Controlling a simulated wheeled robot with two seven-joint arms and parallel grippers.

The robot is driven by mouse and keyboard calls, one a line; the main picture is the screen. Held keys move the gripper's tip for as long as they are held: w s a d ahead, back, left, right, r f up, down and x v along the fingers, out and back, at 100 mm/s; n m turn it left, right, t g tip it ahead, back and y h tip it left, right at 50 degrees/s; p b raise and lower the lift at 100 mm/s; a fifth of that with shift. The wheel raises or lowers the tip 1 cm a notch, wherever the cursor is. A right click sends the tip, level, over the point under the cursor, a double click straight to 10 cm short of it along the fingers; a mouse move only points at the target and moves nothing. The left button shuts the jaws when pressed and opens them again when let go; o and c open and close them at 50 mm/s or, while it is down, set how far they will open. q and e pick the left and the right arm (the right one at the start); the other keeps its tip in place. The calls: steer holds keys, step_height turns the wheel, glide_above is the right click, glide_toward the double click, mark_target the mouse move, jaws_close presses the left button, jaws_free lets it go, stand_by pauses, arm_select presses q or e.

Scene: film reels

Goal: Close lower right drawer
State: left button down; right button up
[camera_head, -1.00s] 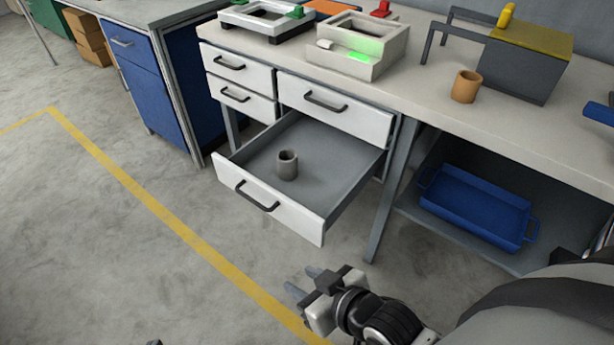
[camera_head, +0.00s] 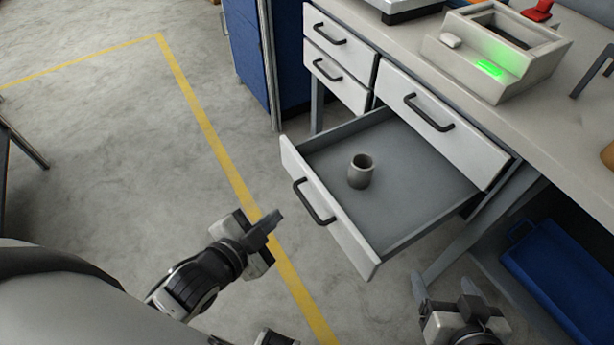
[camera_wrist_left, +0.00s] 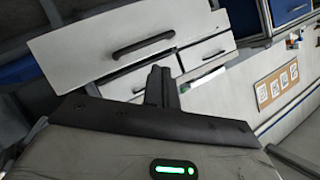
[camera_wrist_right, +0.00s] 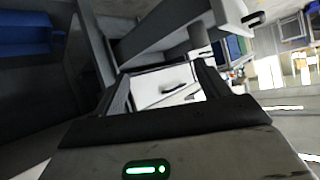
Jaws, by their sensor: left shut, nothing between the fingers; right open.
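The lower right drawer (camera_head: 330,222) is pulled far out of the white drawer unit, with its dark handle (camera_head: 313,203) on the front. A small grey cup (camera_head: 361,171) stands upright inside it. My left gripper (camera_head: 272,226) is shut and empty, in front of the drawer face and apart from it, to its lower left. The drawer front also shows in the left wrist view (camera_wrist_left: 90,50), beyond the shut fingers (camera_wrist_left: 161,85). My right gripper (camera_head: 443,290) is open and empty, below and right of the drawer's right front corner.
The upper right drawer (camera_head: 430,105) and two small left drawers (camera_head: 338,80) are shut. A grey device with a green light (camera_head: 497,55) stands on the bench. A blue bin (camera_head: 560,275) sits on the shelf at right.

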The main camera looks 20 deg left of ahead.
arm_select(q)
steer(key=w+a+f+m+t+h+b, duration=0.25)
steer(key=a+m, duration=0.25)
steer(key=m, duration=0.7)
steer(key=m+g+h+b, duration=0.2)
steer(key=m+h+b, duration=0.3)
steer(key=m, duration=1.7)
glide_toward(311, 180)
steer(key=shift+h, duration=0.45)
steer(key=x, duration=0.3)
steer(key=p+x, duration=0.1)
steer(key=x, duration=0.2)
steer(key=shift+w+f, duration=0.25)
steer(key=shift+w, duration=0.05)
steer(key=shift+w+d, duration=0.1)
steer(key=shift+w, duration=0.05)
arm_select(e)
steer(key=shift+t, duration=0.3)
steer(key=f, duration=0.1)
steer(key=s+f, duration=0.2)
steer(key=shift+s+a+f, duration=0.1)
steer(key=shift+a+f, duration=0.2)
steer(key=shift+f, duration=0.1)
